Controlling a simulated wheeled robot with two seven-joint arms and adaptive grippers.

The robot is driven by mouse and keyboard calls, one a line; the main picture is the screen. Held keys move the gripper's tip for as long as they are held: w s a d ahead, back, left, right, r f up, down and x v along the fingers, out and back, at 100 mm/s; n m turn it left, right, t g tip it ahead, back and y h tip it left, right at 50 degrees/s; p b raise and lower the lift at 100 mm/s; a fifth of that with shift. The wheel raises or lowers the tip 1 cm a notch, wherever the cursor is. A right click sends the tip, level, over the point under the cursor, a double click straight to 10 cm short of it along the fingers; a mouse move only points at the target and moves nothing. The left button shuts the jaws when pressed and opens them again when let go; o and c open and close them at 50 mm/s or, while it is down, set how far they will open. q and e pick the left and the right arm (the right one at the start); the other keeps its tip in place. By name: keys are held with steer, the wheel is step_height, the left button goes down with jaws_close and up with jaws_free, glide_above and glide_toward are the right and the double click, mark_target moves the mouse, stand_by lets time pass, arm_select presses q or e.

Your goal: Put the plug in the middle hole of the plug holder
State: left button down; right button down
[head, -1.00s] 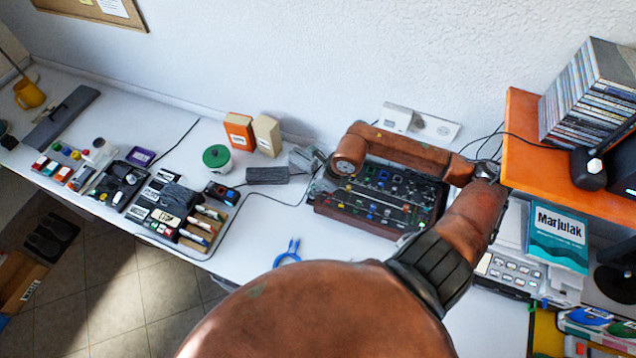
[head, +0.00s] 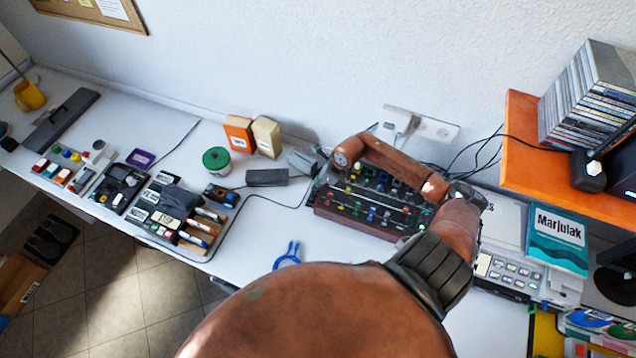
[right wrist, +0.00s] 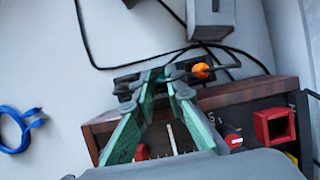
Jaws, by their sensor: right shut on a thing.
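My right gripper (head: 322,172) is at the left end of the dark mixer, partly hidden behind my own wrist in the head view. In the right wrist view its green fingers (right wrist: 166,78) close together on a small dark piece, which I take as the plug; the fingers hide most of it. The plug holder appears as a low black bar (right wrist: 127,84) beside the mixer's wooden side, right under the fingertips. An orange-ended piece (right wrist: 202,70) sits at its right part. I cannot tell whether the held plug is in the middle hole or above it. My left gripper is not in view.
The mixer (head: 352,207) with knobs stands close under my arm. A grey box (head: 267,177) and loose black cables lie left of the gripper. A blue cable loop (head: 288,254) lies in front. The orange shelf (head: 530,150) is at the right. White desk is bare around the loop.

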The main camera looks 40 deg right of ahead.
steer(key=shift+f, duration=0.2)
steer(key=c, duration=2)
jaws_free()
steer(key=shift+r, duration=0.1)
steer(key=shift+o, duration=0.2)
steer(key=shift+v, duration=3.85)
